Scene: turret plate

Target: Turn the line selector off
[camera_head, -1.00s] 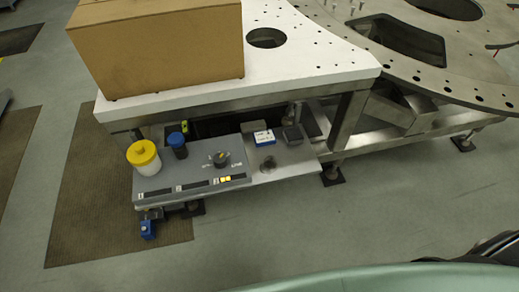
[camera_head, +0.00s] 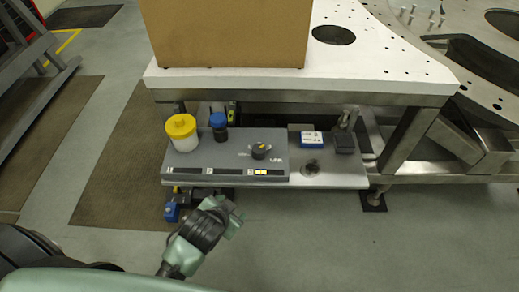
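The line selector (camera_head: 260,150) is a dark round knob with a yellow mark, on the sloped grey control panel (camera_head: 225,166). Small white lettering stands to its left and lower right, too small to read surely. The yellow mark seems to face up and slightly right. A small yellow light (camera_head: 262,172) is lit on the panel's front strip, below the knob. My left gripper (camera_head: 235,220) is at the end of a green and dark arm, below and in front of the panel, apart from the knob. Its fingers are too unclear to tell apart. My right gripper is out of view.
A yellow-lidded white jar (camera_head: 182,132) and a blue-capped dark bottle (camera_head: 219,126) stand left of the knob. A blue-white box (camera_head: 312,140) and a dark block (camera_head: 344,144) lie right. The white tabletop (camera_head: 365,72) with a cardboard box (camera_head: 225,35) overhangs behind.

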